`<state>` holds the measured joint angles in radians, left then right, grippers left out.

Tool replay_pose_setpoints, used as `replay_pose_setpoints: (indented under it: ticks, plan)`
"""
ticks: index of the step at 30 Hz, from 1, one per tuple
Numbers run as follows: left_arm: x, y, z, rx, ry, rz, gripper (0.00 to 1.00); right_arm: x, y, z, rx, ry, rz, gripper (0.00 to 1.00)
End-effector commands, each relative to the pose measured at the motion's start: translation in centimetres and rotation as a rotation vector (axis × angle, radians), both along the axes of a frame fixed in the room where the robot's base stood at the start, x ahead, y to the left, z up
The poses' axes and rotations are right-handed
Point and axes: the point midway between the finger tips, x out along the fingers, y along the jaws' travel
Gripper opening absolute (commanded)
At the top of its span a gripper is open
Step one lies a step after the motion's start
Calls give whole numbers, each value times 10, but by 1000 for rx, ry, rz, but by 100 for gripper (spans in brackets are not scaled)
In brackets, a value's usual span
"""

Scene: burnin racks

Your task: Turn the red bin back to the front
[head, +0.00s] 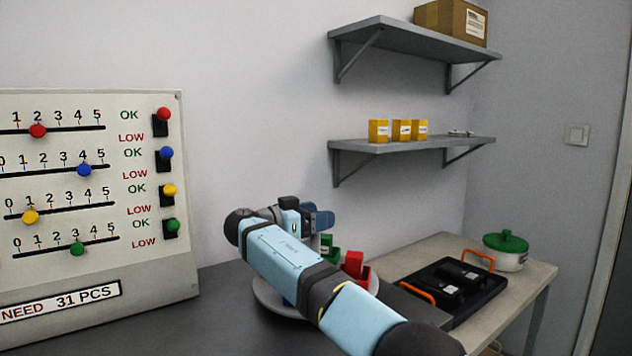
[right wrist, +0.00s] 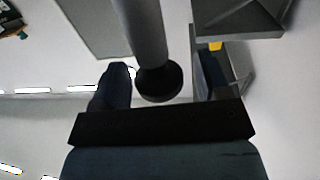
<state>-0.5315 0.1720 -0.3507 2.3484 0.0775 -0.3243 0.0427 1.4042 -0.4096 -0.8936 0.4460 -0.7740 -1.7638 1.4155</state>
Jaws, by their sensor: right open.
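The red bin (head: 354,266) stands on the right part of a round grey turntable (head: 268,299), on the dark bench. A green bin (head: 328,247) is behind it to the left, and a bit of a blue bin (head: 288,301) shows at the left under my right arm. My right arm crosses in front of the turntable and hides much of it. My right gripper (head: 318,216) is above and behind the bins, apart from the red bin. In the right wrist view its two fingers (right wrist: 160,82) stand apart. My left gripper is out of view.
A panel with sliders (head: 95,200) stands at the left. A black tray with orange handles (head: 450,290) and a pot with a green lid (head: 505,250) are on the side table. Shelves hang above. A grey post (right wrist: 148,35) shows between the fingers in the right wrist view.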

Motion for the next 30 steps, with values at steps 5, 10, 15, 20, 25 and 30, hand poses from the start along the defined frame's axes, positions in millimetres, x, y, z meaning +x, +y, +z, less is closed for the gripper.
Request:
replay_pose_setpoints:
  ticks: [5,10,15,20,25,30]
  plan:
    - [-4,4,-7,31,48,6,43,0,0,37,-1,-5,0,70]
    - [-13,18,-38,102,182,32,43,0,0,82,-3,-5,0,70]
    - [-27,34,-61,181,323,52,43,0,0,127,-3,-5,-1,70]
    - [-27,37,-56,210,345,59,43,0,-1,163,-3,-3,-1,70]
    - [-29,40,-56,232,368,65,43,0,-1,186,-2,-3,-1,70]
    - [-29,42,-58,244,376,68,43,0,-1,194,-1,-2,-1,70]
